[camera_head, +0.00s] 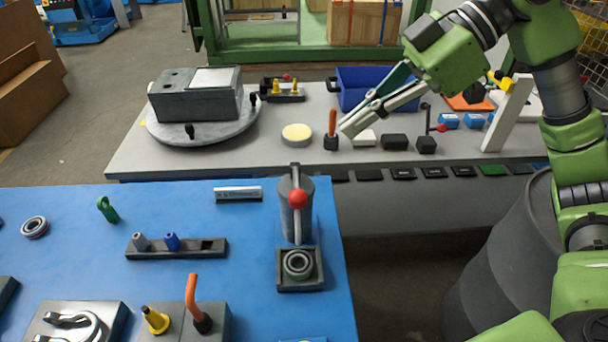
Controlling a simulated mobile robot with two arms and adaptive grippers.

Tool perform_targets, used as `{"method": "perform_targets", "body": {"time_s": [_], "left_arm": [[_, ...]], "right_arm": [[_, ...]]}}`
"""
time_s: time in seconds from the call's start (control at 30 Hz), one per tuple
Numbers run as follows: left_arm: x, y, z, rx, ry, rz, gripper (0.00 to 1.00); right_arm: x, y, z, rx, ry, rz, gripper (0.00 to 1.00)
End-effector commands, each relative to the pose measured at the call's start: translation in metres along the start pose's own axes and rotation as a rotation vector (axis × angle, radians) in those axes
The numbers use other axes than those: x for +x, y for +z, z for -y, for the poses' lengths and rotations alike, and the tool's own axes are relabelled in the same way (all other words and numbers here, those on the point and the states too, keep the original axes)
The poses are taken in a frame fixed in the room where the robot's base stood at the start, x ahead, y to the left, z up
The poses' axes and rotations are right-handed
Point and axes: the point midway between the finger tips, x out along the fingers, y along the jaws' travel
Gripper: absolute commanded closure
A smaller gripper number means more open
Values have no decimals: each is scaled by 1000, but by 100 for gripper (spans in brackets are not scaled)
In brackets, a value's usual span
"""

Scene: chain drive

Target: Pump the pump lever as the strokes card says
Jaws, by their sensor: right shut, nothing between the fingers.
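A grey cylindrical pump (287,222) stands at the right of the blue table. Its lever, with a red ball knob (298,198), reaches over its near side. A small card on a dark stand (238,194) lies left of the pump; I cannot read it, nor tell whether it is the strokes card. My right gripper (346,130) is shut and empty over the grey bench, beyond the pump and apart from it. Its tips are close beside an upright orange-handled lever (332,124); I cannot tell whether they touch it. My left gripper is out of view.
The blue table (70,250) also holds a peg rack (177,248), a bearing in a holder (298,264) by the pump, and a curved orange handle (192,292). The grey bench (270,155) carries a turntable with a grey box (196,96) and black blocks (394,142).

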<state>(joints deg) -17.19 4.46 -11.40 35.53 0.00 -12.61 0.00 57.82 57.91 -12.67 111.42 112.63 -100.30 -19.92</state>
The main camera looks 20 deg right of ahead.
Motion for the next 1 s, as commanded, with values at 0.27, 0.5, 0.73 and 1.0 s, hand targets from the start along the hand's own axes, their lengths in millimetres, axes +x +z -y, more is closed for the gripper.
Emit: {"method": "perform_targets", "body": {"time_s": [0.27,0.5,0.73,1.0], "left_arm": [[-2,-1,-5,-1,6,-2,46],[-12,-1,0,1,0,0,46],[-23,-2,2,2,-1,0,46],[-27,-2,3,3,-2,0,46]], "right_arm": [[10,0,-1,4,-2,1,100],[53,-1,1,3,-6,-1,100],[103,-2,1,3,-5,-3,100],[124,23,-1,6,0,-2,100]]}}
